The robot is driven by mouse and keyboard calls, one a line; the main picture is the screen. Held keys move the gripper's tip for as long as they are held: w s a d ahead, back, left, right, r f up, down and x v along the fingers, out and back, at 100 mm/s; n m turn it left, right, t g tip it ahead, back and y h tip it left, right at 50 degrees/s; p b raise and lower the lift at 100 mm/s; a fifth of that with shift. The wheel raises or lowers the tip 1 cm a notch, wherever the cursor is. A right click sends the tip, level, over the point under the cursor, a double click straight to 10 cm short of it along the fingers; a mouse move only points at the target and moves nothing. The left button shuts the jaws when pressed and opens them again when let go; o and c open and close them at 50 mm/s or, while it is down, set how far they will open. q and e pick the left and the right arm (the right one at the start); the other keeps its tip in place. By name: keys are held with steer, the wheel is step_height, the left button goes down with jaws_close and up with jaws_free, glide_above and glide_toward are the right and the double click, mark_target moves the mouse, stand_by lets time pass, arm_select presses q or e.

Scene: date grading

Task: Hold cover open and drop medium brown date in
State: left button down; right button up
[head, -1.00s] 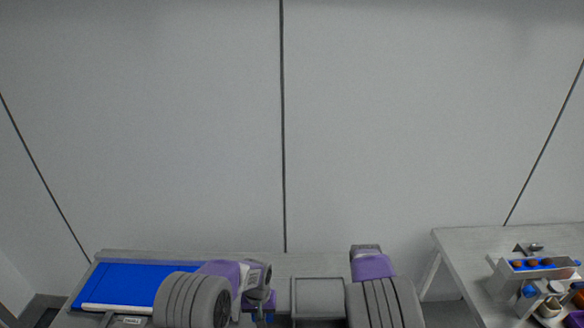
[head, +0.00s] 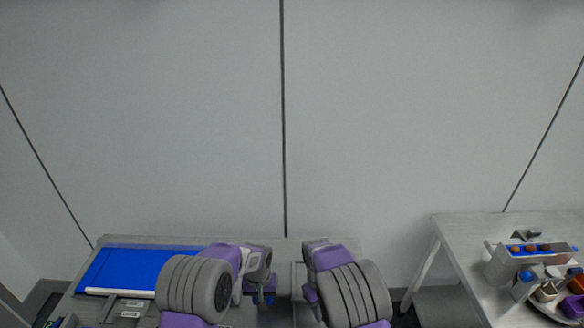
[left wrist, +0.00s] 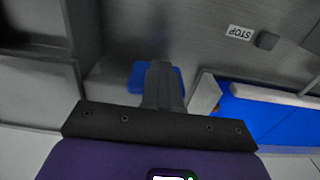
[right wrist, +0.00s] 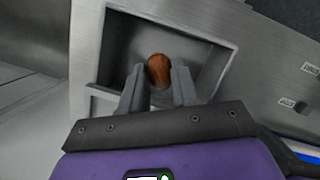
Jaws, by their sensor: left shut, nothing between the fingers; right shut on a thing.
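My right gripper (right wrist: 158,78) is shut on a brown date (right wrist: 159,68), held over the square opening of a grey box (right wrist: 88,45) in the right wrist view. The date's height above the box floor is hard to judge. My left gripper (left wrist: 160,70) is shut and empty, its fingers together in front of a small blue piece (left wrist: 140,78). I cannot tell whether they touch it, or whether it belongs to a cover. In the head view both arms are low in the middle, and the right arm hides the box and date.
A blue belt (head: 140,270) lies left of my left arm, with a STOP label (left wrist: 240,32) near it.

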steer(key=shift+f, duration=0.15)
steer(key=o, duration=1.3)
stand_by(0.3)
steer(key=shift+r, duration=4.05)
arm_select(q)
steer(key=s, duration=1.4)
steer(key=shift+s, duration=0.15)
arm_select(e)
steer(key=shift+f, duration=0.25)
